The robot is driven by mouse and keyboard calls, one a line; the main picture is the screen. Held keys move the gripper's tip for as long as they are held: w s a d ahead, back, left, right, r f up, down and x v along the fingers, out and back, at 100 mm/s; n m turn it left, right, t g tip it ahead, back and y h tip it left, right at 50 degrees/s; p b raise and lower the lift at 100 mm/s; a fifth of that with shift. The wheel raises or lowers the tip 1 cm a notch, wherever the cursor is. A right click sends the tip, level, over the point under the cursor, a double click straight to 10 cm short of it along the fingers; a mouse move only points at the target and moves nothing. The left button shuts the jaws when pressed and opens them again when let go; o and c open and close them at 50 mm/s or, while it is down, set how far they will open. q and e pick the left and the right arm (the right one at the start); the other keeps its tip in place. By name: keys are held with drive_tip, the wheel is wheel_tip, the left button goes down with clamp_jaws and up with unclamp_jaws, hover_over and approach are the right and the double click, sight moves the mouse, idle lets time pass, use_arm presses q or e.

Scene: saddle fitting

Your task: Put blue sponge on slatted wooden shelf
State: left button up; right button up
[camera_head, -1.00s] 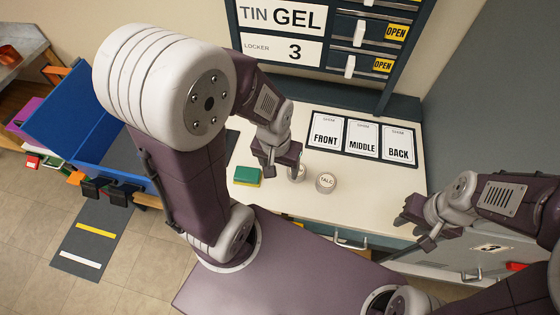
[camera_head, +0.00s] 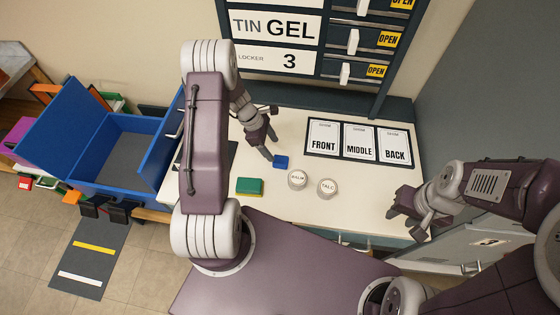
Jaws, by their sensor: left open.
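A small blue block (camera_head: 281,162), which looks like the blue sponge, lies on the white counter (camera_head: 330,215). My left gripper (camera_head: 270,146) is open and empty, just to the upper left of the block. Its fingers are apart and not around the block. My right gripper (camera_head: 406,222) is at the counter's right front edge, with its fingers apart and nothing between them. I cannot make out a slatted wooden shelf for certain; a strip of brown wood (camera_head: 150,214) shows below the blue bin at the left.
A green and yellow sponge (camera_head: 249,186), a BALM tin (camera_head: 297,179) and a TALC tin (camera_head: 327,187) stand near the block. A framed FRONT, MIDDLE, BACK board (camera_head: 359,141) lies behind them. A blue bin (camera_head: 118,150) stands left; a drawer cabinet (camera_head: 320,88) rises behind.

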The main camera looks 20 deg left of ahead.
sight(281, 159)
use_arm(q)
drive_tip(key=x, duration=0.2)
drive_tip(key=shift+d+f, duration=0.25)
drive_tip(key=shift+f, duration=0.1)
drive_tip(key=shift+w+f, duration=0.15)
drive_tip(key=shift+f, duration=0.3)
drive_tip(key=shift+d+f+p, duration=0.25)
drive_tip(key=shift+f+p, duration=0.05)
drive_tip(key=shift+p, duration=0.1)
drive_tip(key=x, duration=0.4)
drive_tip(key=shift+s+d+p, duration=0.1)
drive_tip(key=shift+s+p, duration=0.1)
drive_tip(key=shift+p, duration=0.15)
drive_tip(key=shift+w+f, duration=0.1)
drive_tip(key=shift+f, duration=0.05)
clamp_jaws()
